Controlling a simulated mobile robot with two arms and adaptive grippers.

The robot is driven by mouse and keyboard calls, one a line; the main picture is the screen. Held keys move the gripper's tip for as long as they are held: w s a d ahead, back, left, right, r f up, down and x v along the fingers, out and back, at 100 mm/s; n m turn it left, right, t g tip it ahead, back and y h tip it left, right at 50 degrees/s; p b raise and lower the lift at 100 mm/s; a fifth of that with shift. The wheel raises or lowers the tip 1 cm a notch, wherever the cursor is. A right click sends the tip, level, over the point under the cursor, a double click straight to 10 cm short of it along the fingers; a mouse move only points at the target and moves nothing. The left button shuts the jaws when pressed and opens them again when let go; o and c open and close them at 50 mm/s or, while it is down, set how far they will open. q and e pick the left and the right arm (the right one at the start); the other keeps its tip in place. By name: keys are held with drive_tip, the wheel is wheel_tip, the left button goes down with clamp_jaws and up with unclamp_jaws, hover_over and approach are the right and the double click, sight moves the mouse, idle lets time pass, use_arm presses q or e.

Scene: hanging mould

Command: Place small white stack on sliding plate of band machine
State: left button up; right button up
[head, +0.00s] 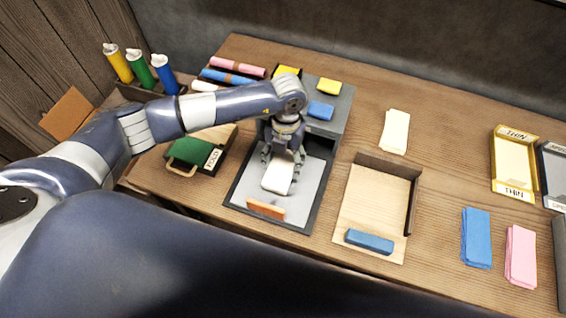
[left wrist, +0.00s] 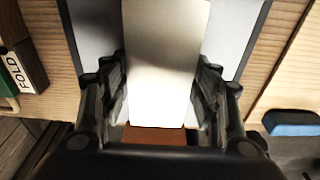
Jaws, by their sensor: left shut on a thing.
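The small white stack (head: 279,177) is at the sliding plate (head: 308,182) of the grey band machine (head: 335,112). My left gripper (head: 283,160) is shut on the stack, reaching down from above. In the left wrist view the white stack (left wrist: 165,60) lies between the two black fingers (left wrist: 158,105), over the pale plate. I cannot tell whether the stack touches the plate. An orange-brown block (head: 265,208) stands at the plate's front edge. My right gripper is not in view.
A wooden tray (head: 365,195) with a blue block (head: 369,241) is right of the machine. A green FOLD device (head: 192,151) is to the left. A cream stack (head: 395,131), blue stack (head: 476,238) and pink stack (head: 521,255) lie farther right. Yellow THIN tray (head: 515,163) is at right.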

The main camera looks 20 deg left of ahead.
sight(285, 160)
use_arm(q)
wheel_tip(285, 160, down, 2)
drive_tip(key=shift+f, duration=0.3)
drive_tip(key=o, duration=0.9)
drive_tip(key=shift+o, duration=1.4)
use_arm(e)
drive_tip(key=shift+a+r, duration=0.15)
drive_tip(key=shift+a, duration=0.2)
use_arm(q)
drive_tip(key=shift+r, duration=0.25)
drive_tip(key=shift+w+r, duration=0.15)
drive_tip(key=shift+r, duration=0.15)
drive_tip(key=r+b, duration=0.1)
drive_tip(key=r, duration=0.2)
drive_tip(key=r+b, duration=0.1)
drive_tip(key=r, duration=0.3)
drive_tip(key=w+r+b, duration=0.1)
drive_tip(key=r, duration=0.2)
drive_tip(key=shift+w+r+b, duration=0.1)
drive_tip(key=shift+r+b, duration=0.15)
drive_tip(key=shift+b, duration=0.05)
drive_tip(key=shift+r, duration=0.35)
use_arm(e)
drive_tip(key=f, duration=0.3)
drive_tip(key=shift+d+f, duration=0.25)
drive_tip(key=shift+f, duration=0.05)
